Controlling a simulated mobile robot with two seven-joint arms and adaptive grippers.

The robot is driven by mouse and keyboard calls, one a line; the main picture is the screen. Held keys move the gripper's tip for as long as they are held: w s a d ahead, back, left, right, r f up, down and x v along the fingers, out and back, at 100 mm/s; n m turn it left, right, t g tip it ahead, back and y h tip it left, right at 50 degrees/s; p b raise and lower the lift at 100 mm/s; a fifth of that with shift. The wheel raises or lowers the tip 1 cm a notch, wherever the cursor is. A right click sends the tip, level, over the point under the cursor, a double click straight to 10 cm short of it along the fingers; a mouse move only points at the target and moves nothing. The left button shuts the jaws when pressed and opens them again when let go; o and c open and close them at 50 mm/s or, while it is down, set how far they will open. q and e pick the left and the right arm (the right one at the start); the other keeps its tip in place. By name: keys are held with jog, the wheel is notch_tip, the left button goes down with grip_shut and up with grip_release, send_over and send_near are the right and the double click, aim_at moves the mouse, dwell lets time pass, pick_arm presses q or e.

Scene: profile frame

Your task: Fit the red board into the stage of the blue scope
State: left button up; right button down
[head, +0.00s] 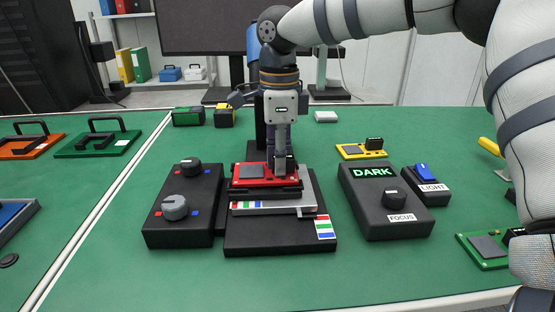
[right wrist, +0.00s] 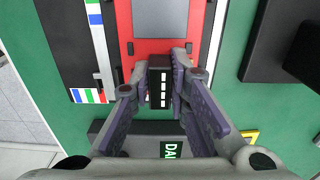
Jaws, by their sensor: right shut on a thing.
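The red board (head: 240,183) lies level at the stage (head: 295,205) of the scope with the blue tube (head: 252,38). My right gripper (head: 281,163) points down and is shut on the black connector at the board's right end. In the right wrist view the connector (right wrist: 160,85) sits between both fingertips, with the red board (right wrist: 187,47) and its grey chip beyond. Black parts show just under the board. I cannot tell whether it is fully seated or slightly above the stage. My arm hides much of the scope. My left gripper is not in view.
A black knob box (head: 160,222) stands left of the scope base (head: 270,243). The DARK/FOCUS box (head: 385,215) and LIGHT switch (head: 425,185) stand to the right. A yellow board (head: 349,152) lies behind them, a green board (head: 485,252) at front right. The front centre table is clear.

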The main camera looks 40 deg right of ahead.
jog(key=shift+f, duration=0.1)
jog(key=c, duration=1.5)
grip_release()
jog(key=shift+f, duration=0.1)
jog(key=shift+c, duration=0.2)
notch_tip(320, 180, up, 12)
jog(key=shift+r, duration=0.2)
jog(key=shift+a+f, duration=0.1)
